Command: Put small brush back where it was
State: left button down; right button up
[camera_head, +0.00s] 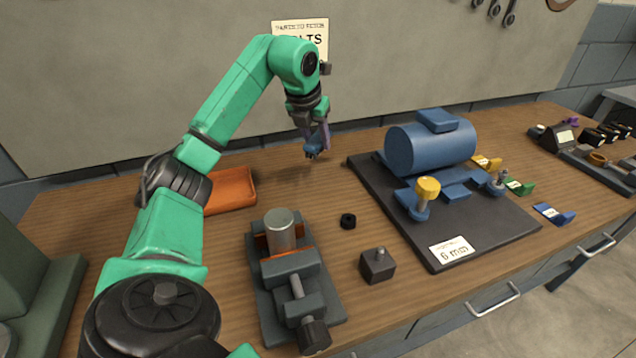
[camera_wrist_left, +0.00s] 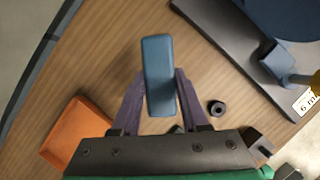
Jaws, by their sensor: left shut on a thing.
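My left gripper (camera_head: 311,118) points down over the back middle of the bench. It is shut on the small brush (camera_head: 316,139), a blue block with a dark underside, held above the wood. In the left wrist view the brush (camera_wrist_left: 158,62) shows as a plain blue block between the two purple fingers of the left gripper (camera_wrist_left: 160,92). Its bristles are hidden in that view. My right gripper is not in view.
An orange tray (camera_head: 232,190) lies left of the brush. A dark board (camera_head: 450,225) with a blue motor-like casing (camera_head: 430,147) stands to the right. A vise (camera_head: 290,285), a black ring (camera_head: 348,221) and a dark block (camera_head: 377,266) are in front. Bare wood lies beneath the brush.

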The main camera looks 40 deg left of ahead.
aim_at(309, 153)
pick_arm(q)
notch_tip(309, 153, down, 11)
jog(key=shift+f+b, duration=0.2)
jog(key=shift+b, duration=0.4)
jog(key=shift+f, duration=0.15)
jog(key=shift+c, duration=2.1)
grip_release()
jog(key=v, duration=1.2)
jog(key=shift+d, duration=0.1)
jog(key=shift+r, duration=0.25)
